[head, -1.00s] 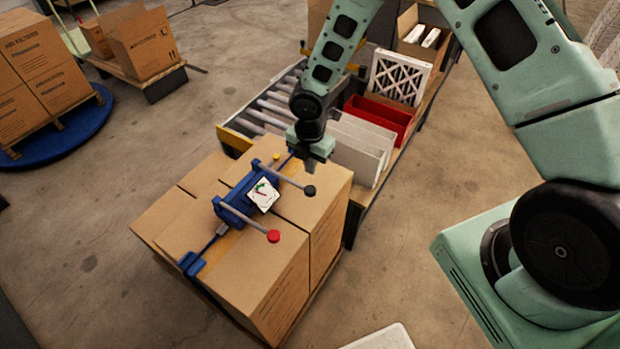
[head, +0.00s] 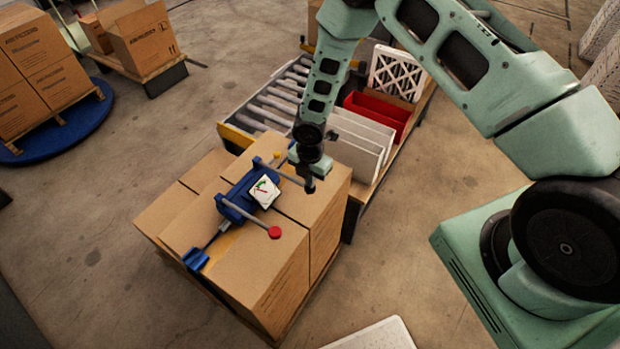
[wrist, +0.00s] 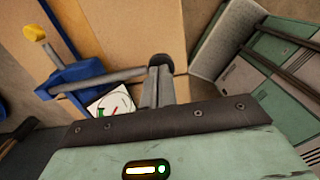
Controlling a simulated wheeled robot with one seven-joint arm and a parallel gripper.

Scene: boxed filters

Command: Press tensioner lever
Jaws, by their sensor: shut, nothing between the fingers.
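The blue strapping tool (head: 235,205) sits on top of the cartons. It has a dial gauge (head: 264,191) with a green zone and a red needle. One grey lever (head: 250,217) ends in a red knob (head: 275,232). The other grey lever (head: 284,174) reaches under my gripper (head: 310,188); its black knob is not clearly visible. In the wrist view my gripper (wrist: 161,75) is shut, with its fingers at the end of this second lever (wrist: 100,83). The fingers look to be at or over the knob; I cannot tell whether they touch it.
The cartons (head: 265,275) stand on a pallet beside a roller conveyor (head: 270,105). White panels (head: 360,140), a red bin (head: 378,117) and a pleated filter (head: 397,72) stand on a bench to the right. A yellow knob (wrist: 34,32) shows near the tool.

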